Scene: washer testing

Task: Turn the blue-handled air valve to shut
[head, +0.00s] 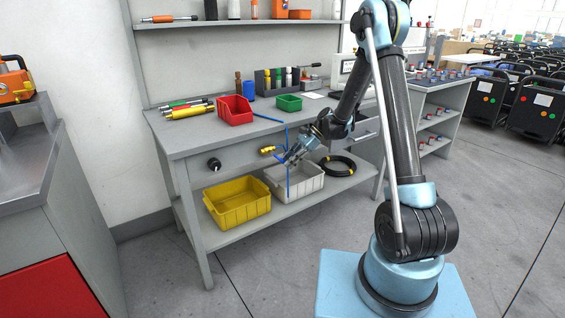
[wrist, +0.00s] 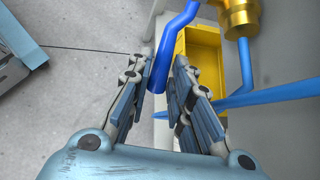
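The brass air valve (head: 267,150) is at the front of the grey workbench, and its body (wrist: 238,14) is at the top of the wrist view. A bent blue bar, which looks like the valve handle (wrist: 177,33), runs down from the top edge of the wrist view. Its rounded end lies between the fingers of my gripper (wrist: 166,62), nearer the left finger. The fingers are apart, and I cannot tell whether either touches the bar. In the head view my gripper (head: 287,159) is just right of the valve and hides part of the handle.
Blue hose (head: 288,180) hangs by the valve; blue lines (wrist: 270,95) also cross right of my fingers. A yellow bin (head: 238,212), a grey bin (head: 310,185) and a black hose coil (head: 338,166) sit on the lower shelf. A black knob (head: 214,164) is left along the bench front.

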